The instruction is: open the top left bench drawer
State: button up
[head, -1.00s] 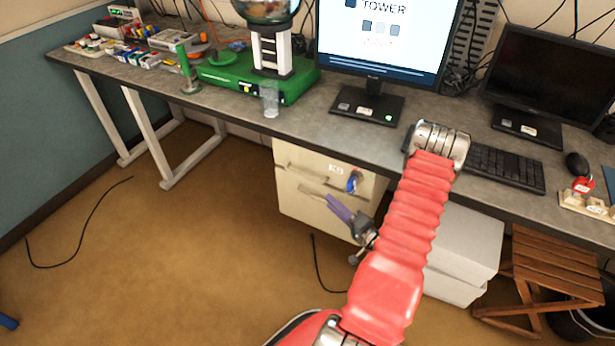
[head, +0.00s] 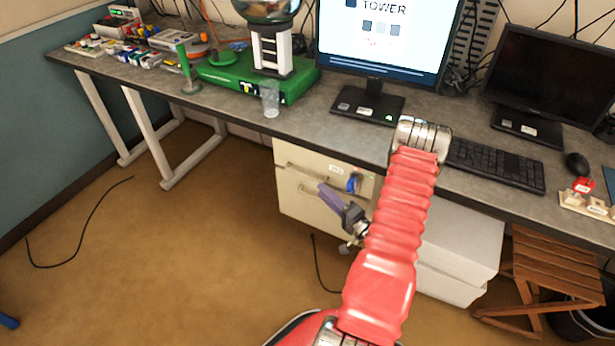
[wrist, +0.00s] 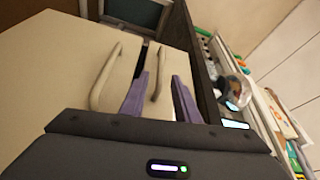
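A cream drawer unit stands under the bench, its top drawer (head: 312,156) just below the bench top. The top drawer has a pale bar handle (head: 292,166), a small white label and a blue item on its front. In the wrist view the picture is turned sideways, and the top handle (wrist: 157,68) shows between my two purple fingers. The lower drawer's handle (wrist: 103,78) lies left of them. My gripper (head: 323,188) is open and empty in front of the drawers; it also shows in the wrist view (wrist: 163,80). Contact with the handle cannot be told. The drawers look shut.
The bench top (head: 330,128) overhangs the drawers and carries a monitor, a keyboard (head: 495,165), a clear cup (head: 270,99) and a green-based machine (head: 262,82). White boxes (head: 465,243) and a wooden stool (head: 562,275) stand at the right. The floor in front is mostly clear, with black cables.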

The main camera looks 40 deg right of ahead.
aim_at(307, 176)
jog(key=w, duration=0.9)
jog(key=shift+w+d+r, duration=0.2)
jog(key=shift+w+r, duration=0.15)
jog(key=shift+w, duration=0.05)
jog(key=shift+c, duration=0.4)
grip_shut()
jog(key=shift+d, duration=0.15)
jog(key=shift+f, duration=0.1)
